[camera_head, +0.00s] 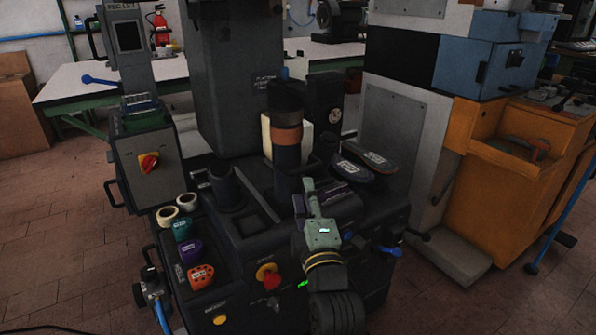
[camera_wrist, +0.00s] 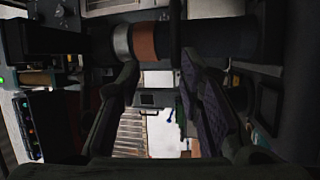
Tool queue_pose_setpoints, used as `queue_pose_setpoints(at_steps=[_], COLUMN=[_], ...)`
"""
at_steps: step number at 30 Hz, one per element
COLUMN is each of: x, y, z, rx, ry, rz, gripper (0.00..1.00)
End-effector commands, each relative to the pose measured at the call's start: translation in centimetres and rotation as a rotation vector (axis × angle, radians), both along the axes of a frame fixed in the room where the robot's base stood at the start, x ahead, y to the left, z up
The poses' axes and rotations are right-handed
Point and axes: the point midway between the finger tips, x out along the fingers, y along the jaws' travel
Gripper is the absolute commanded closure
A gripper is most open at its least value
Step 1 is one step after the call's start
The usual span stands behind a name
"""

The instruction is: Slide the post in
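A dark round post (camera_head: 287,158) with a brown band and a grey ring stands upright at the middle of the black machine (camera_head: 245,235). Its foot is at the machine's top; how deep it sits I cannot tell. In the wrist view the post (camera_wrist: 205,40) lies across the top of the picture, beyond my fingertips. My gripper (camera_head: 311,190) is in front of the post's lower part, at the right. In the wrist view the fingers of my gripper (camera_wrist: 160,68) are spread apart with nothing visible held between them. Contact with the post cannot be made out.
A short dark sleeve (camera_head: 226,186) stands left of the post. A pale block (camera_head: 304,140) is behind it. Dark shoe-shaped pieces (camera_head: 366,160) lie at the right. Tape rolls (camera_head: 168,215) and coloured pieces (camera_head: 190,252) sit at the left. A tall dark column (camera_head: 233,80) rises behind.

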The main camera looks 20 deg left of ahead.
Motion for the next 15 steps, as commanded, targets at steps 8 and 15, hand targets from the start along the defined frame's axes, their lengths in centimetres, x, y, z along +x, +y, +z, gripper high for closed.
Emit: queue_pose_setpoints(at_steps=[8, 15], x=[1.7, 5.5], y=[-0.7, 1.6], z=[-1.6, -0.7], rx=[-0.074, -0.072], ry=[0.013, 0.012], rz=[-0.035, -0.033], gripper=[0.67, 0.67])
